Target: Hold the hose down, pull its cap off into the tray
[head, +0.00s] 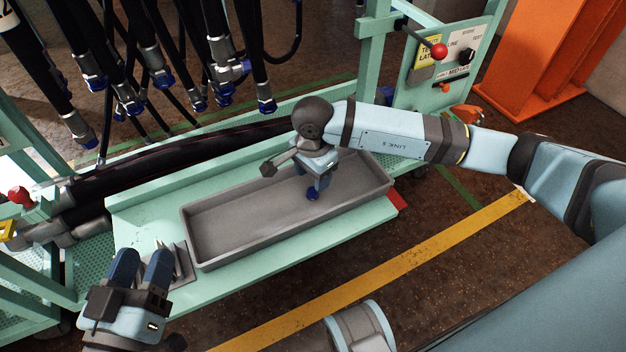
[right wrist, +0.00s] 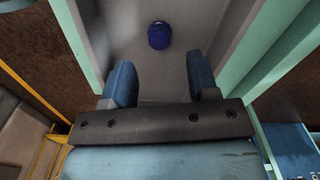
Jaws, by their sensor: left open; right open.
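A dark blue cap (head: 313,195) is just below my right gripper, inside the long grey tray (head: 222,247); it also shows in the right wrist view (right wrist: 159,36) beyond the fingertips. I cannot tell whether it rests on the tray floor. My right gripper (head: 319,178) is open above the tray, pointing down, with nothing between its fingers in the right wrist view (right wrist: 165,82). My left gripper (head: 143,262) is open and empty at the bench's front left. A thick black hose (head: 165,165) lies along the back of the bench; its right end is hidden behind my right arm.
Several black hoses with metal ends and blue caps (head: 265,104) hang behind the bench (head: 140,225). A grey metal bracket (head: 184,264) stands beside my left gripper. A control panel with a red knob (head: 438,50) is at the back right. Open floor lies in front.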

